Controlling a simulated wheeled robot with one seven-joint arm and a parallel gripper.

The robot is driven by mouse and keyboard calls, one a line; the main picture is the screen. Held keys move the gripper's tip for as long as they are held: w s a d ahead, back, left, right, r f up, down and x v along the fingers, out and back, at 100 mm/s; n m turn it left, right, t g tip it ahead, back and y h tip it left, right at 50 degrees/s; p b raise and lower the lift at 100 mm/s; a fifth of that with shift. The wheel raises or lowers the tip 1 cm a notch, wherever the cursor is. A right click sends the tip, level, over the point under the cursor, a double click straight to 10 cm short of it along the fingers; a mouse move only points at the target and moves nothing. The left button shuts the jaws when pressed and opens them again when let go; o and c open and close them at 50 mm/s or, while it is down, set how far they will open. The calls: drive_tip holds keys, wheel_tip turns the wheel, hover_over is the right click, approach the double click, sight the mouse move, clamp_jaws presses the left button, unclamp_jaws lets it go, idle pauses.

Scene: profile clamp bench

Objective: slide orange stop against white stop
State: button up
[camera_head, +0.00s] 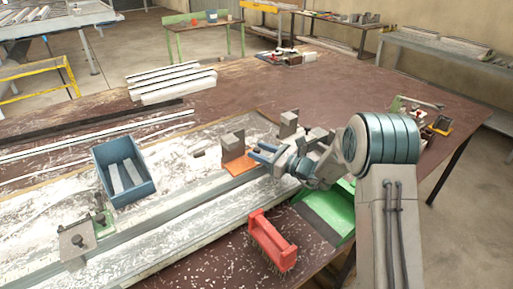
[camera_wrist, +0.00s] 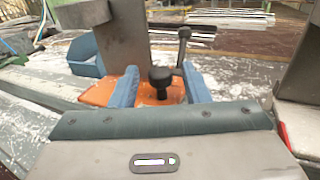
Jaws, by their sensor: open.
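The orange stop (camera_head: 240,168) has an orange base and an upright grey block; it sits on the pale, chip-strewn bench rail. In the wrist view its orange base (camera_wrist: 100,94) carries a black knob with a lever (camera_wrist: 160,80). My gripper (camera_head: 258,153) is open, its blue fingers (camera_wrist: 160,88) on either side of the knob, with a gap visible between them. Another grey upright block (camera_head: 288,121) stands to the right, apart from the orange stop. It shows at the wrist view's right edge (camera_wrist: 302,70) over a whitish base, apparently the white stop; my arm partly hides it.
A blue bin (camera_head: 143,180) holding pale bars stands left of the orange stop. A green-based stop (camera_head: 103,223) sits at the rail's near left. A red brush (camera_head: 270,241) and a green box (camera_head: 325,212) lie at the front. Pale profiles (camera_head: 172,82) lie behind.

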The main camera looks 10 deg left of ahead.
drive_tip(key=shift+x, duration=0.8)
clamp_jaws()
drive_tip(key=w+d+b, duration=0.1)
drive_tip(key=w+d, duration=0.5)
drive_tip(key=w, duration=0.1)
drive_tip(key=shift+w+d+b, duration=0.3)
drive_tip(key=shift+d+b, duration=0.05)
drive_tip(key=shift+r, duration=0.1)
unclamp_jaws()
drive_tip(key=shift+s, duration=0.1)
